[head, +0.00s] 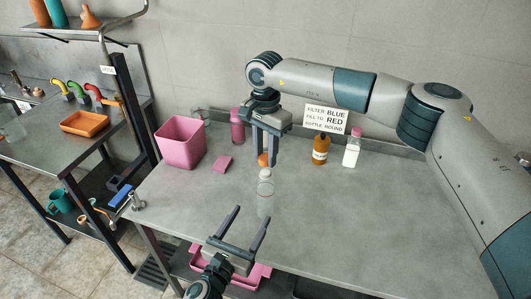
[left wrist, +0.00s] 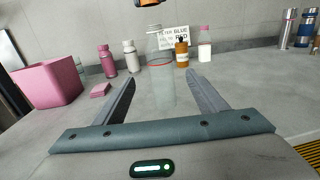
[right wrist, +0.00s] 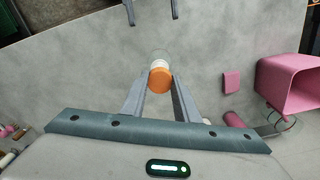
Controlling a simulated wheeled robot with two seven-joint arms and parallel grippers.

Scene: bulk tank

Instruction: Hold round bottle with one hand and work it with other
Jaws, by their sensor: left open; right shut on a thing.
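The round bottle (head: 265,187) is clear and stands upright on the grey table, with a pale neck. In the left wrist view the bottle (left wrist: 160,48) shows a red line around it. My right gripper (head: 267,160) is above the bottle, shut on an orange cap (right wrist: 160,77). In the left wrist view a gap shows between the cap (left wrist: 147,3) and the bottle's top. My left gripper (head: 253,213) is open and empty on the near side of the bottle. Its fingers point toward the bottle, which appears between the fingertips in the left wrist view.
A pink bin (head: 180,143) and a pink block (head: 222,164) are at left. A pink bottle (head: 237,126), an amber bottle (head: 320,149) and a white bottle with pink cap (head: 351,151) stand at the back by a sign (head: 326,119). The table's right side is clear.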

